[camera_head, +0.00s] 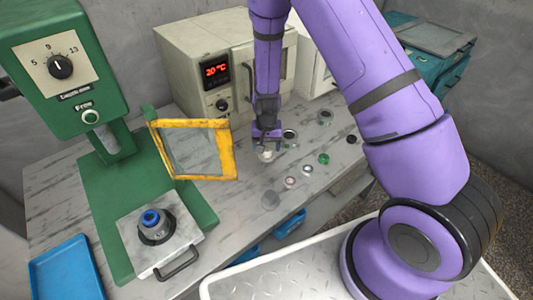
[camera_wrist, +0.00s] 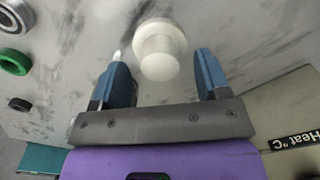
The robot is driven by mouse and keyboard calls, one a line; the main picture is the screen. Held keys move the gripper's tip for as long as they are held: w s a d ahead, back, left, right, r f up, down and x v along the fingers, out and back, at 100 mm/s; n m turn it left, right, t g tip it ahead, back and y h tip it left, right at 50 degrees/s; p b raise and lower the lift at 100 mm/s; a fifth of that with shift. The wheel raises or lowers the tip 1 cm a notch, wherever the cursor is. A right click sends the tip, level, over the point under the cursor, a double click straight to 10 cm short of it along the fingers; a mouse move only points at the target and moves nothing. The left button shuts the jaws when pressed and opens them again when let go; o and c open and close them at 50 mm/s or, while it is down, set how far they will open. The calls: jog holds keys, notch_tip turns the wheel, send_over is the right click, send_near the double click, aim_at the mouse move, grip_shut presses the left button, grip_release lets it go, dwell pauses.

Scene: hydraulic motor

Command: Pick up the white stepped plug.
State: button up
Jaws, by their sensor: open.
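The white stepped plug (camera_wrist: 160,50) stands on the grey marbled table in the wrist view, a wide round step with a narrower round step. My gripper (camera_wrist: 160,68) is open, with one blue finger on each side of the plug in the picture. Gaps show between both fingers and the plug. I cannot tell the plug's exact depth relative to the fingertips.
Several small rings and parts lie to the right, including a green ring (camera_head: 323,159) and a metal bearing (camera_head: 290,136). A yellow-framed guard (camera_head: 233,155) of the green press stands close to the left. An oven (camera_head: 190,70) stands behind. A blue tray (camera_head: 68,272) is at front left.

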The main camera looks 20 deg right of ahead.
jog(key=shift+f, duration=1.05)
jog(key=c, duration=1)
jog(key=shift+r, duration=0.15)
